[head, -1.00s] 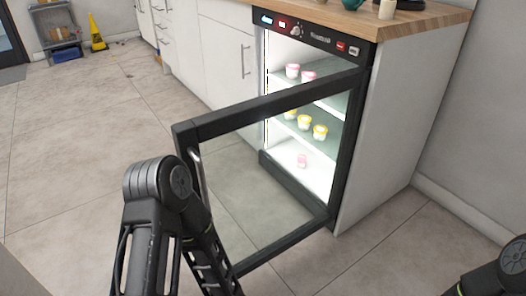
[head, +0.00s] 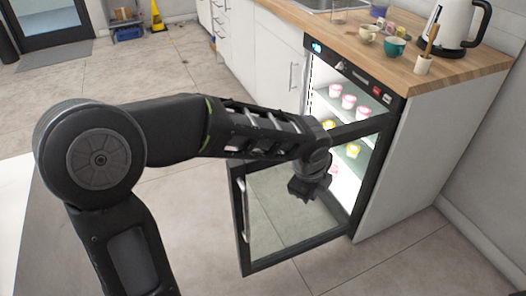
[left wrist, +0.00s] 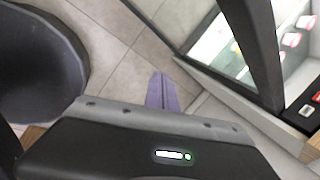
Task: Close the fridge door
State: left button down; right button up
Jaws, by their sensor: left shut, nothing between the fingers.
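The fridge (head: 372,68) is a lit cabinet under the wooden counter. Its black-framed glass door (head: 300,252) stands wide open, swung out toward me, with its hinge side at the right. A metal handle (head: 243,208) is on the free edge at the left. My left arm reaches across the top of the door. My left gripper (head: 304,190) is shut and empty, pointing down near the glass; I cannot tell whether it touches. In the left wrist view its fingers (left wrist: 160,92) are together, and the dark door frame (left wrist: 255,45) is at upper right. My right gripper is out of view.
Several small pink and yellow tubs (head: 349,102) stand on the fridge shelves. On the counter (head: 395,68) are a white kettle (head: 452,25), cups and a utensil holder. White cabinets (head: 275,60) adjoin the fridge at left. The floor at left is mostly clear.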

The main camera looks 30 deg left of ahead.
aim_at(262, 176)
pick_arm(q)
jog(key=s+a+r+m+g+y, duration=0.1)
jog(key=s+a+r+m+y, duration=0.2)
jog(key=a+r+m, duration=0.2)
jog(key=a, duration=0.3)
jog(key=shift+s+a+r+m+y, duration=0.2)
jog(key=shift+r+m+y, duration=0.1)
jog(key=shift+r+m, duration=0.1)
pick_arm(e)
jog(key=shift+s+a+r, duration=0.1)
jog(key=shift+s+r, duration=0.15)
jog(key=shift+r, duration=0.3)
pick_arm(q)
jog(key=shift+f, duration=0.1)
